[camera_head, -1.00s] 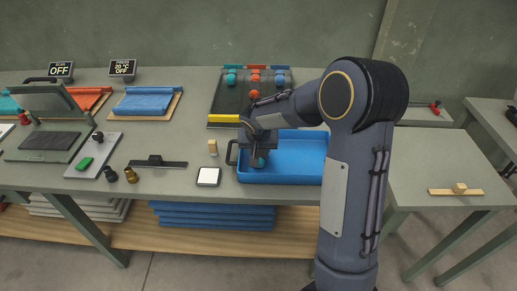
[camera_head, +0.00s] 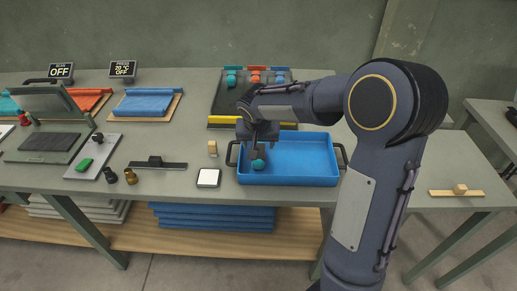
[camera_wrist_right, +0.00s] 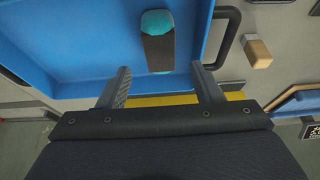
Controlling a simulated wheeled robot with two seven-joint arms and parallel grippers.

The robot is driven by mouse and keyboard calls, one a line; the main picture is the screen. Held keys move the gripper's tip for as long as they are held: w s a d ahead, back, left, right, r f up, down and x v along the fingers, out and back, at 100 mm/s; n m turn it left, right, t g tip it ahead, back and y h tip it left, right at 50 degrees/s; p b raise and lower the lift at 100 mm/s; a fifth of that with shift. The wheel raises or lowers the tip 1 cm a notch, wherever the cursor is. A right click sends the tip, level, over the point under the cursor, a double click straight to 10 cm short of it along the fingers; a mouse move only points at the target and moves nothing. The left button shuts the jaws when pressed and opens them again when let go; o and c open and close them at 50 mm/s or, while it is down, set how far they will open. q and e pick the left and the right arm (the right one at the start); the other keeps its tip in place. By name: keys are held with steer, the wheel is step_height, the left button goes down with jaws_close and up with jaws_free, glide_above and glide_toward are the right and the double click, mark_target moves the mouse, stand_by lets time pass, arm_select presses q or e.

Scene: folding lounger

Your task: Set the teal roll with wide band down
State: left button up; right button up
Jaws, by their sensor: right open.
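The teal roll with wide band (camera_head: 258,164) lies in the left part of the blue tray (camera_head: 310,182). In the right wrist view the roll (camera_wrist_right: 157,42) shows a teal end and a wide dark band, and it lies on the tray floor apart from the fingers. My right gripper (camera_head: 256,146) is above the roll in the head view, partly hiding it. In the right wrist view the right gripper (camera_wrist_right: 161,85) is open with nothing between its fingers. My left gripper is not in view.
A dark rack (camera_head: 232,100) with teal, orange and blue rolls stands behind the tray, with a yellow bar (camera_head: 222,120) at its front. A wooden block (camera_head: 212,148) and a white-topped square pad (camera_head: 208,178) sit left of the tray.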

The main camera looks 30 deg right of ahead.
steer(key=v, duration=0.6)
steer(key=s+a+r+n+y, duration=0.2)
steer(key=s+y, duration=0.2)
steer(key=s, duration=1.1)
steer(key=s+a+f+n+t+y, duration=0.1)
steer(key=s+a+f+n+y, duration=0.1)
steer(key=s+a, duration=0.4)
steer(key=s, duration=0.4)
steer(key=shift+s+a+f+n+t, duration=0.25)
steer(key=shift+a+f+n+t, duration=0.05)
steer(key=shift+f+n, duration=0.1)
